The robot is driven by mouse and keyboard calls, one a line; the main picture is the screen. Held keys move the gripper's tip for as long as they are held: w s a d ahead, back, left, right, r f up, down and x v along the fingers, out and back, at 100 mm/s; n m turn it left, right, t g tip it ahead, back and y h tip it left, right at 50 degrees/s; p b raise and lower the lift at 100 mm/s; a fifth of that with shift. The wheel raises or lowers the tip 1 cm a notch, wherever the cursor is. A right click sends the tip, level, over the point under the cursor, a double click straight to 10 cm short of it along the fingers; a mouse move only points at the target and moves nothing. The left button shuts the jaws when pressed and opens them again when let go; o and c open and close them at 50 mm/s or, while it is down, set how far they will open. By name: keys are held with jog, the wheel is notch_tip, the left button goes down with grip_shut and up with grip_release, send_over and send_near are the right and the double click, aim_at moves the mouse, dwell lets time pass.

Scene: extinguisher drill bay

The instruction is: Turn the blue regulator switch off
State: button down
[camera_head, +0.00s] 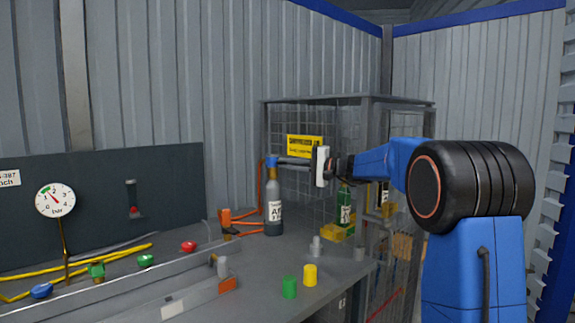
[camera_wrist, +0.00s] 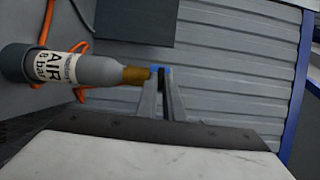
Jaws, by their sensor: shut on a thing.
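The blue regulator switch (camera_head: 271,162) sits at the top of a grey bottle (camera_head: 273,205) labelled AIR, which stands upright at the back of the bench. My gripper (camera_head: 282,161) reaches in from the right with its fingers at the switch. In the wrist view, small blue parts of the switch (camera_wrist: 161,69) show at the tips of my nearly closed fingers (camera_wrist: 160,76), beside the bottle's brass neck (camera_wrist: 136,75). My gripper is shut on the switch; the fingers hide much of it. The bottle (camera_wrist: 90,68) lies to the left there.
An orange hose (camera_head: 240,216) runs beside the bottle. A wire cage (camera_head: 300,185) with a green bottle (camera_head: 344,209) stands behind and right. A gauge (camera_head: 55,200) and coloured knobs, including a blue one (camera_head: 42,291), are left.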

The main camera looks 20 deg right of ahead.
jog(key=c, duration=1.9)
grip_release()
jog(key=shift+o, duration=0.2)
jog(key=v, duration=1.7)
jog(key=shift+s+d+f, duration=0.1)
jog(key=shift+s, duration=0.05)
